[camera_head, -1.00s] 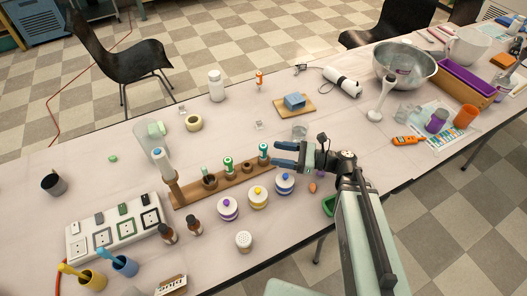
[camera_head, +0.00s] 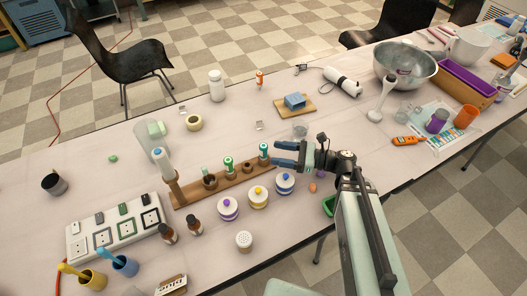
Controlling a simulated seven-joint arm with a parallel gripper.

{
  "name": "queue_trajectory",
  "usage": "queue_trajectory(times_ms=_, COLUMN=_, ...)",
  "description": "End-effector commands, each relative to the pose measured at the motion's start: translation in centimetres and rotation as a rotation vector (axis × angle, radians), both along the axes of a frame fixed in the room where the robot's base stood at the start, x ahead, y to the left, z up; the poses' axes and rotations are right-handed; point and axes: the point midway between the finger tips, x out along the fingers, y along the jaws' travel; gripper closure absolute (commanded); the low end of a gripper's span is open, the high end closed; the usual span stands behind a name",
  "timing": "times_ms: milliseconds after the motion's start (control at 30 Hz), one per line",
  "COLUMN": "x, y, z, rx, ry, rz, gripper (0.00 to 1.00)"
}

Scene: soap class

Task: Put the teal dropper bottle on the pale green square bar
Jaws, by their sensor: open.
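A long wooden rack (camera_head: 240,180) in the middle of the table holds several upright items with teal-green and white tops. The teal dropper bottle (camera_head: 263,150) seems to be the one at the rack's right end; a similar one (camera_head: 228,164) stands further left. My gripper (camera_head: 277,153) is open, with its blue fingers pointing left, just right of the right-end bottle and apart from it or barely reaching it; I cannot tell which. A pale green block (camera_head: 156,128) at the left, by a clear container, looks like the square bar. A smaller green piece (camera_head: 112,158) lies further left.
Three white jars with coloured knobs (camera_head: 257,197) stand in front of the rack. A blue block on a wooden board (camera_head: 295,102) and a clear glass (camera_head: 300,131) are behind my gripper. A tape roll (camera_head: 194,122) lies behind the rack. The table's left rear is mostly free.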

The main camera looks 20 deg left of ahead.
Motion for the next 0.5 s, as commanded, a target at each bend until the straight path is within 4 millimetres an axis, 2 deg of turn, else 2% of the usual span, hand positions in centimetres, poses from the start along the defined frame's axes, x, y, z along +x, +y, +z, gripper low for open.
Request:
queue_trajectory(times_ms=100, x=0.0, y=0.2, z=-1.0, rx=0.0, ry=0.002, rz=0.001, gripper=0.4)
queue_trajectory(times_ms=500, x=-0.3, y=2.6, z=-1.1, rx=0.0, ry=0.0, rz=0.0, gripper=0.4)
